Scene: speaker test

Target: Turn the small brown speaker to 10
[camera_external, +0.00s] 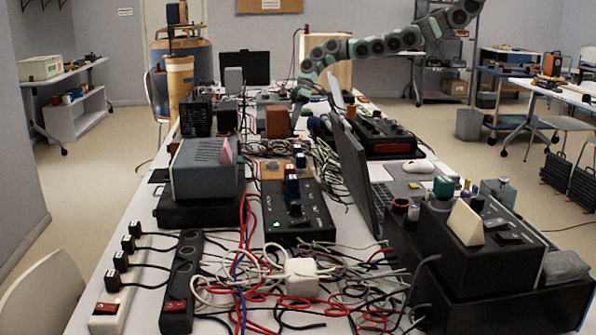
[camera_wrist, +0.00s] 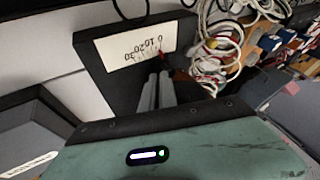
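A small brown box (camera_external: 277,122), which looks like the small brown speaker, stands mid-table in the external view. My gripper (camera_external: 296,112) reaches down close to its right side. In the wrist view, a dark box (camera_wrist: 100,62) carries a white scale panel (camera_wrist: 125,46) with upside-down numbers 0, 10, 20, 30 and a red needle at its right end, near 0. I cannot tell whether this box is the brown speaker. My gripper's two grey fingers (camera_wrist: 159,78) are close together over the box just below the panel. Their tips hide what is between them, and no knob shows.
Tangled white cables (camera_wrist: 225,42) lie right of the dark box. In the external view, a grey-blue box (camera_external: 205,168), a black control box (camera_external: 298,215) and an open laptop (camera_external: 352,170) crowd the table. Cables and power strips (camera_external: 180,280) fill the front.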

